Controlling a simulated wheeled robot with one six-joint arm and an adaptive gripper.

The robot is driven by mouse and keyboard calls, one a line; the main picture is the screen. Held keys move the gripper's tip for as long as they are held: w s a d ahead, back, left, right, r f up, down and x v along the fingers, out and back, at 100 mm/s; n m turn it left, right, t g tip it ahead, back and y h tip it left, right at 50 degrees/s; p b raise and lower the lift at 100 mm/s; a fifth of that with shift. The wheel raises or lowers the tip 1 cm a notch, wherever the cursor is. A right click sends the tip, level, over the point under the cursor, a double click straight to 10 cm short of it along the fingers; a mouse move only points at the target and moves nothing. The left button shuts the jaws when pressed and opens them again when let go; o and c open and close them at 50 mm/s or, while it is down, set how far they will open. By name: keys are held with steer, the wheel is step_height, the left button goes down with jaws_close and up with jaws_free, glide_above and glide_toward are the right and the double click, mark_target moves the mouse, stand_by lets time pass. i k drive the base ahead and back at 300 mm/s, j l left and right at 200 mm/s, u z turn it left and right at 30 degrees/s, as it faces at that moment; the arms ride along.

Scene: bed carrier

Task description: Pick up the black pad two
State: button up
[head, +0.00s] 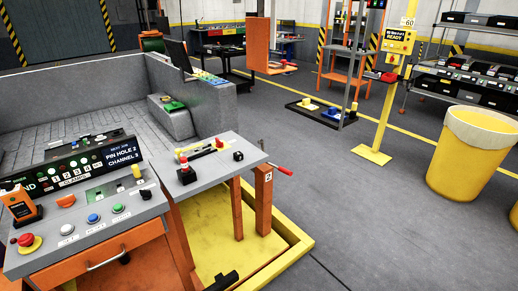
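No thing marked as black pad two can be told apart for certain. A second small black piece (238,156) stands apart near the plate's right side. A label "2" shows on the orange leg (264,190) under this plate. My gripper is not in view.
A control panel (82,225) with buttons stands at the lower left. A yellow floor tray (285,255) surrounds the orange legs. A yellow bin (470,155) and loaded shelves (470,75) stand at the right. The grey floor (370,210) between is clear.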

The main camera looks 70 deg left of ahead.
mark_target(238, 156)
steer(key=i+u, duration=0.2)
steer(key=u, duration=1.9)
steer(key=i+l+z, duration=0.15)
steer(key=i+l, duration=1.6)
steer(key=i, duration=0.1)
